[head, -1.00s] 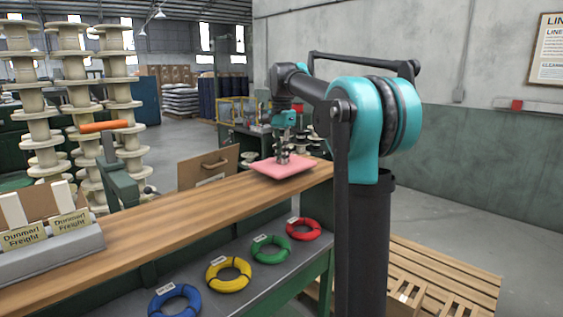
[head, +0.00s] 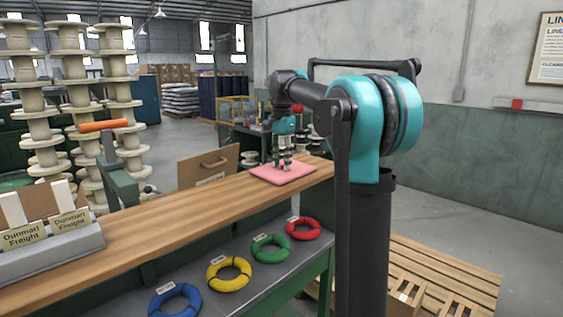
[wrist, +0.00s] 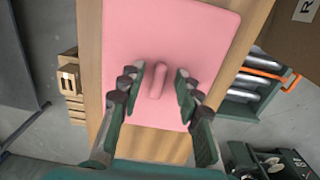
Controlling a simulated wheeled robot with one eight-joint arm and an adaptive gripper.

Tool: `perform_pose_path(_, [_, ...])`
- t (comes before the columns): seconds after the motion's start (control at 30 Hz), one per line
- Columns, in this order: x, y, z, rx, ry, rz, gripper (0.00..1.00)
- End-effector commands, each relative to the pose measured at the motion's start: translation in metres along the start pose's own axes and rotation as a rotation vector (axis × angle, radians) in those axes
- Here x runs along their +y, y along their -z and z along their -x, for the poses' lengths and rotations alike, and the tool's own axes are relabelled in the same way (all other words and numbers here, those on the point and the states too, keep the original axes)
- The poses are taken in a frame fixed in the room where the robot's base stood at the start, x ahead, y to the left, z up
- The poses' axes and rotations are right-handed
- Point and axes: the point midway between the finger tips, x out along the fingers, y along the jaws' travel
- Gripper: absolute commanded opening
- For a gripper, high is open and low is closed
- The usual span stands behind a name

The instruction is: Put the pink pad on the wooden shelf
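The pink pad (head: 283,175) lies flat on the right end of the wooden shelf (head: 170,216) in the head view. In the wrist view the pad (wrist: 200,40) fills the middle, with a small raised pink grip (wrist: 158,82) at its centre. My gripper (head: 282,164) is just above the pad. In the wrist view my gripper's fingers (wrist: 160,76) are apart on either side of the raised grip, with a visible gap on both sides. The shelf board (wrist: 90,30) shows along the pad's left side.
A grey holder (head: 50,258) with Dunmarl Freight labels stands at the shelf's left end. Coloured wire coils, such as the yellow one (head: 228,274), lie on the lower grey surface. A brown panel with a handle (head: 208,168) stands behind the shelf. The shelf's middle is clear.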

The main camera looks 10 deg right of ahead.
Motion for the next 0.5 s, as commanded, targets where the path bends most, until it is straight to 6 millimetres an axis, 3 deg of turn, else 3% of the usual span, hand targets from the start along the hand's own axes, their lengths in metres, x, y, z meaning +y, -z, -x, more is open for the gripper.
perform_pose_path(0.17, [0.000, 0.000, 0.017, 0.000, 0.000, 0.000, 0.34])
perform_pose_path(0.5, [0.000, 0.000, 0.084, 0.000, 0.000, 0.000, 0.34])
